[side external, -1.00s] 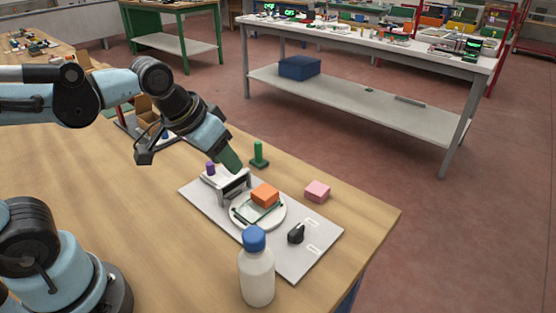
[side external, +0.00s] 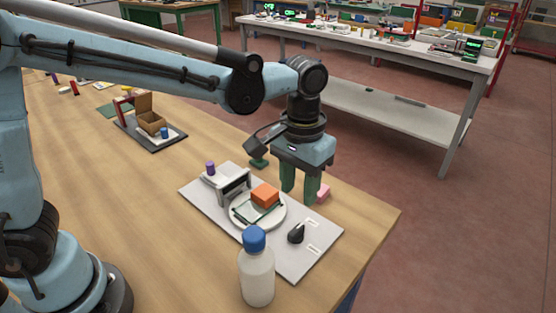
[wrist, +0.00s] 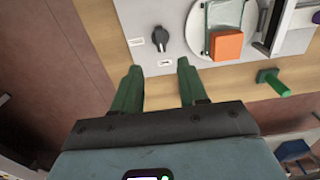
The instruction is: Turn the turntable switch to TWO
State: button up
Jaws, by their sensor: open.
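The turntable switch is a black knob (side external: 296,233) on the grey base plate (side external: 290,262), near its right end. The white round turntable (side external: 236,218) sits left of the knob and carries a glass pane and an orange block (side external: 265,194). My gripper (side external: 300,194) points down with its green fingers apart and empty, above and behind the knob. In the wrist view the fingertips (wrist: 158,67) stand short of the knob, not touching it.
A pink block (side external: 323,192) lies behind the plate, partly hidden by my gripper. A green peg (side external: 259,161) stands farther back. A white bottle with a blue cap (side external: 256,272) stands at the plate's front edge, near the knob. The bare table's right edge is close.

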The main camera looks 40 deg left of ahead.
aim_at(296, 229)
notch_tip(296, 229, down, 11)
jog(key=shift+r, duration=0.2)
dwell(0.4)
grip_shut()
